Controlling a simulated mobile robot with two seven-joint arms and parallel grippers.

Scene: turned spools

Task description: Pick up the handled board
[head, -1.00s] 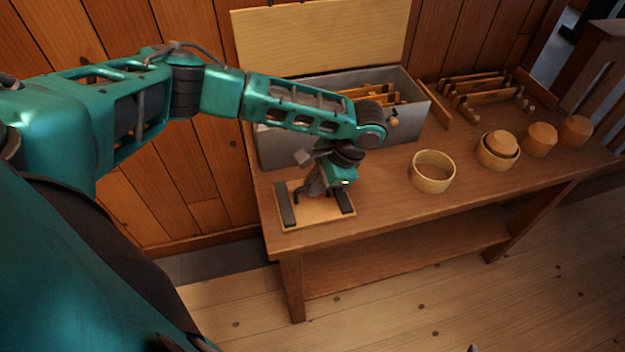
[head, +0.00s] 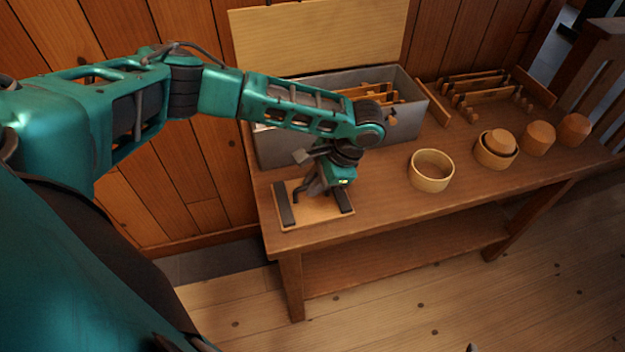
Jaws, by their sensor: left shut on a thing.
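The handled board (head: 318,212) is a light wooden board with dark bars along its left and right sides and a dark handle in its middle. It lies at the near left corner of the wooden table (head: 390,212). My left gripper (head: 308,193) reaches down over the board from above and is shut on its handle. The gripper and wrist hide part of the handle. The board looks flat on the table; I cannot make out a gap under it. My right gripper does not show.
A grey open box (head: 275,150) with a raised wooden lid (head: 320,38) stands behind the board, holding wooden pieces. A round wooden bowl (head: 431,171) stands to the right, then another bowl (head: 494,155) with a block in it and turned blocks (head: 538,139). A wooden rack (head: 490,93) lies farther back.

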